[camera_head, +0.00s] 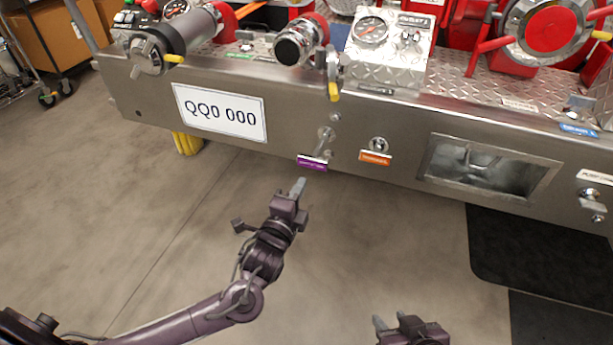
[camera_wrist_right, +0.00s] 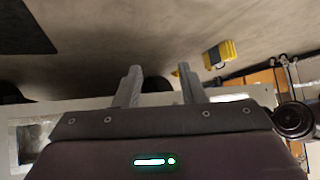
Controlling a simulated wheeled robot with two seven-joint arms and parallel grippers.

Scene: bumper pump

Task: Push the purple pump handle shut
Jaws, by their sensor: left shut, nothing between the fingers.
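The purple pump handle (camera_head: 312,163) is a small purple-labelled bar low on the steel bumper's front face. A metal rod (camera_head: 325,140) runs from it up to the bumper, so it sticks out at a tilt. My left gripper (camera_head: 299,184) is shut and empty, just below and slightly left of the purple handle, with its fingers pointing up towards it. A small gap seems to show between them. My right gripper (camera_head: 392,322) is low in the head view, far from the handle. The right wrist view shows its two fingers (camera_wrist_right: 160,82) apart with nothing between them.
An orange-labelled handle (camera_head: 375,158) is right of the purple one. A white "QQ0 000" plate (camera_head: 220,112) is on its left, and a recessed box (camera_head: 490,168) further right. Gauges and valves crowd the bumper's top. The floor in front is clear.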

